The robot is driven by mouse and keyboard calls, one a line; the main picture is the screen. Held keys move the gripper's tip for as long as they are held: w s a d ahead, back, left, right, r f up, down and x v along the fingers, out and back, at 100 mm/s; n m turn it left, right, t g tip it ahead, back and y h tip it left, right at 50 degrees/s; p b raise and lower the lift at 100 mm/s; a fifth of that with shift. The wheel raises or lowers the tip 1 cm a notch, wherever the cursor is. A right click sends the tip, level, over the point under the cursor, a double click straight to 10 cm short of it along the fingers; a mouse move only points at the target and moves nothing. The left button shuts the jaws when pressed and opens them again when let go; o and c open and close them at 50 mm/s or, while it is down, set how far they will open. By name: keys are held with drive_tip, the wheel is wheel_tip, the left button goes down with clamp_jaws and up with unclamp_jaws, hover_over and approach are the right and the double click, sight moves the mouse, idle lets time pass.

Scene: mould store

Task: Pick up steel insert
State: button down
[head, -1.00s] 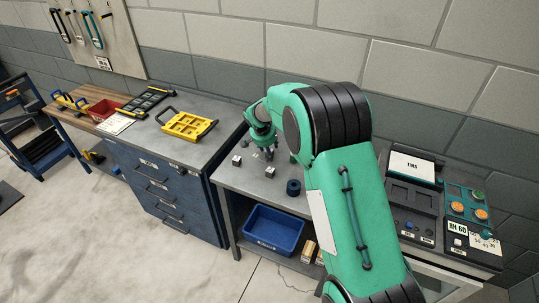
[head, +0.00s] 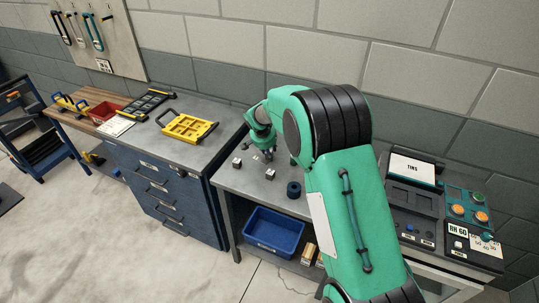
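Small silver-grey blocks that look like steel inserts stand on the grey bench. One block (head: 237,162) is left of my gripper, and another block (head: 270,174) is nearer the bench's front edge. My gripper (head: 265,154) points down low over the bench top, behind and between these two blocks. It is small in the head view and partly hidden by my own arm. I cannot tell whether its fingers are open or shut, or whether anything is between them.
A dark round part (head: 293,189) stands at the bench's front edge. A blue bin (head: 273,231) is on the shelf below. A yellow tray (head: 187,126) lies on the drawer cabinet at left. A control panel (head: 469,216) and a dark device (head: 411,199) stand at right.

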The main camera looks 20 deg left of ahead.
drive_tip(key=shift+r, duration=0.2)
wheel_tip(320, 180, up, 3)
drive_tip(key=shift+r+p, duration=0.15)
drive_tip(key=shift+p, duration=0.3)
drive_tip(key=s+d+r+p, duration=0.1)
drive_tip(key=s+d, duration=0.8)
drive_tip(key=s, duration=0.4)
drive_tip(key=shift+d+r, duration=0.2)
drive_tip(key=shift+d, duration=0.05)
idle(0.4)
drive_tip(key=shift+s+a+f+n+y+p, duration=0.2)
drive_tip(key=shift+s+n+y+p, duration=0.25)
drive_tip(key=shift+n+p, duration=0.4)
drive_tip(key=shift+a+n+g+y+p, duration=0.45)
drive_tip(key=shift+n+y+p, duration=0.1)
drive_tip(key=shift+n+p, duration=0.5)
drive_tip(key=shift+w+a+r+n+g+y+p, duration=0.15)
drive_tip(key=shift+w+n+g+y+p, duration=0.15)
drive_tip(key=shift+n+p, duration=0.25)
drive_tip(key=shift+w+a+r+n+g+y+p, duration=0.1)
drive_tip(key=shift+w+n+y+p, duration=0.1)
drive_tip(key=shift+w+n+p, duration=0.3)
drive_tip(key=shift+s, duration=0.1)
